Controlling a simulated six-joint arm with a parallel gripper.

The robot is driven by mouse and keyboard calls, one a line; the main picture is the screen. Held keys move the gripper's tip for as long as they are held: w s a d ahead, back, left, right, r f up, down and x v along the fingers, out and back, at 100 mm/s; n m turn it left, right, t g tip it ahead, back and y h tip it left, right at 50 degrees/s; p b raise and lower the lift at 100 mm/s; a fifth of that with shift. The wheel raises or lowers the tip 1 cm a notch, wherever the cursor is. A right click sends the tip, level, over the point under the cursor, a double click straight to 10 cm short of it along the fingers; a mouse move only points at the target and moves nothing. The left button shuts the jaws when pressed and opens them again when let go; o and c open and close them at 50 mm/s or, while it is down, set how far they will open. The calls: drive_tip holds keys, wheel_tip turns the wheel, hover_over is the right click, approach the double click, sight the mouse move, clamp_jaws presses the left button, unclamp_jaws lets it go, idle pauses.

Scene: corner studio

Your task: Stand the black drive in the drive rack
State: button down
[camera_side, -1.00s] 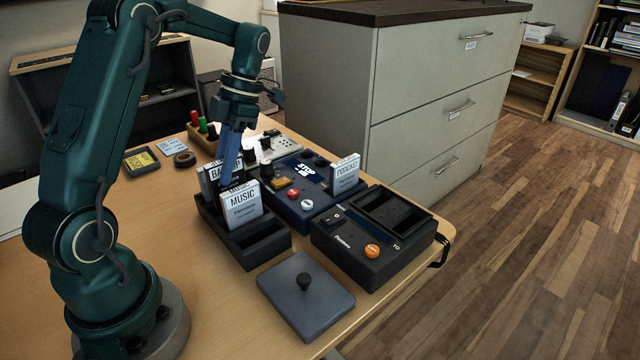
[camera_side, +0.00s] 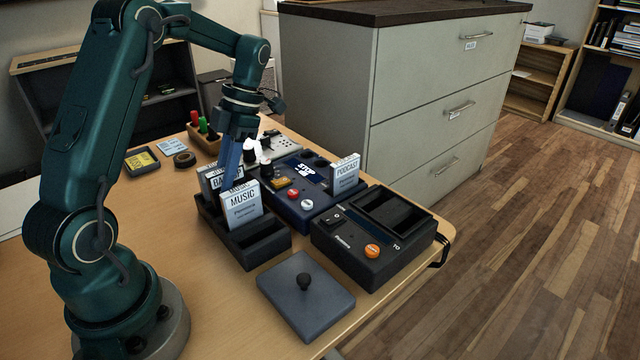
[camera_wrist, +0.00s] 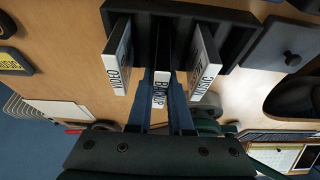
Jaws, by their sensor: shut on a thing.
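The black drive (camera_wrist: 161,88), dark-bodied with a white end label reading BACKUP, is between my blue gripper fingers in the wrist view. My gripper (camera_side: 230,182) is shut on it, pointing down over the back part of the black drive rack (camera_side: 262,250). The drive (camera_side: 222,173) stands roughly upright among the rack's slots, partly behind the MUSIC drive. Its lower end is hidden, so I cannot tell whether it touches the slot floor. In the wrist view, the rack (camera_wrist: 236,22) has a labelled drive on each side of the held one.
The MUSIC drive (camera_side: 242,205) stands in the rack close in front of my fingers. Another drive (camera_wrist: 118,62) stands on the other side. A PODCAST drive (camera_side: 345,174) stands in a blue unit (camera_side: 309,207). A black dock (camera_side: 370,267) and grey lidded plate (camera_side: 305,300) lie nearer the front edge.

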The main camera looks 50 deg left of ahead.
drive_tip(key=shift+f, duration=0.7)
idle(0.3)
drive_tip(key=c, duration=0.8)
unclamp_jaws()
drive_tip(key=shift+o, duration=0.2)
drive_tip(key=shift+r, duration=3)
drive_tip(key=shift+r, duration=0.1)
drive_tip(key=shift+r, duration=2.4)
